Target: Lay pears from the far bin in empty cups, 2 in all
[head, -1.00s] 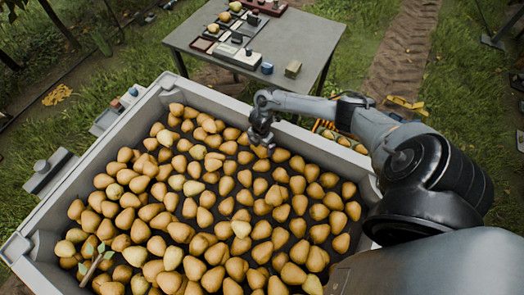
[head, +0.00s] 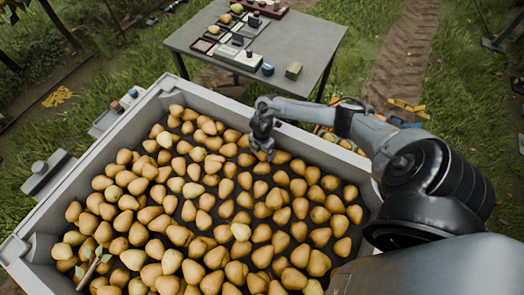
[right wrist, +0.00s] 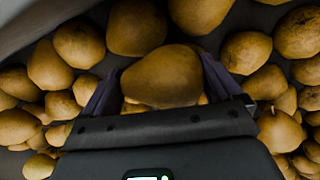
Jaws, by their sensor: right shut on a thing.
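A large grey bin (head: 215,97) full of yellow-brown pears fills the middle of the head view. My right gripper (head: 266,152) points down among the pears near the bin's far wall. In the right wrist view its two fingers are shut on a pear (right wrist: 162,77), with other pears close around it. On the grey table (head: 305,42) beyond the bin, a few pears (head: 214,29) lie in a row of dark trays at its left end. The cups inside these trays are too small to make out. My left gripper is out of view.
A light box (head: 240,58), a small blue object (head: 267,69) and an olive block (head: 293,70) stand on the table, whose right part is clear. A leafy twig (head: 93,264) lies on the pears at the bin's near left.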

